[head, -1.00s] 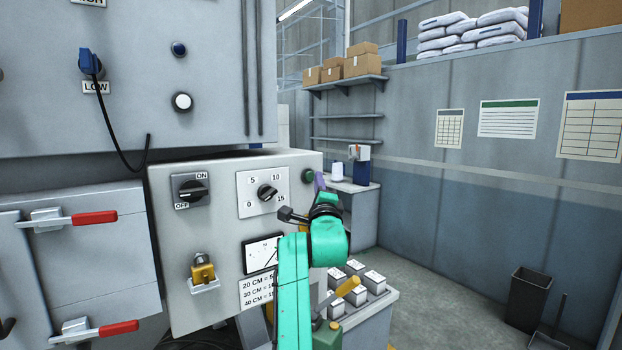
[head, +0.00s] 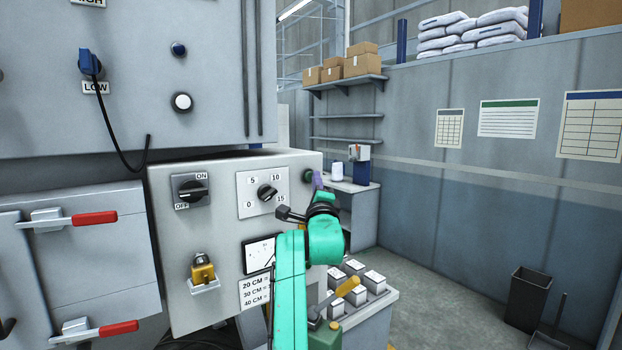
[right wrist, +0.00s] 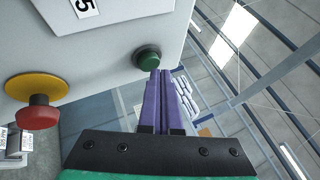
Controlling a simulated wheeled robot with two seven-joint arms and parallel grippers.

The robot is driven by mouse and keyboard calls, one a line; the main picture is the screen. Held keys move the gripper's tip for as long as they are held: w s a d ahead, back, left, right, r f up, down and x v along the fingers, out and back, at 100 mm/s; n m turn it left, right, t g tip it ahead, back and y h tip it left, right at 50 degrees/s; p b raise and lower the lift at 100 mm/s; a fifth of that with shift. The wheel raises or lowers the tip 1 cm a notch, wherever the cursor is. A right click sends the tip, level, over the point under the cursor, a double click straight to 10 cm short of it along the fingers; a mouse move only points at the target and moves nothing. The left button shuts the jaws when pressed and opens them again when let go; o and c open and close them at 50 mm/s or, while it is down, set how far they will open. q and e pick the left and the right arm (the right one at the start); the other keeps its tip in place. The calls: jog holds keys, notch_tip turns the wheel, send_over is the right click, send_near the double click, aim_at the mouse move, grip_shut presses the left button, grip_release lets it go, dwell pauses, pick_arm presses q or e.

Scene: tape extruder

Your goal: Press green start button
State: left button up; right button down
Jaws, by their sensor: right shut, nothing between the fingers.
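The green start button (head: 308,176) sits at the upper right of the grey control box face. It also shows in the right wrist view (right wrist: 147,57) as a round green cap in a dark collar. My right gripper (head: 319,180) has purple fingers, shut and empty. In the right wrist view its fingertips (right wrist: 160,74) are at the lower edge of the button, overlapping it slightly in the picture; I cannot tell whether they touch. My left gripper is not in view.
The control box (head: 225,225) carries an ON/OFF switch (head: 191,191), a dial (head: 266,191) and a gauge (head: 259,254). A red mushroom button (right wrist: 37,112) on a yellow disc is beside the green one. A bench with white-topped blocks (head: 374,281) stands to the lower right.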

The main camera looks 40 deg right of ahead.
jog(key=shift+w, duration=0.5)
dwell(0.3)
jog(key=shift+s, duration=0.9)
jog(key=s+b, duration=0.1)
jog(key=s, duration=0.4)
jog(key=shift+a, duration=0.1)
dwell(0.8)
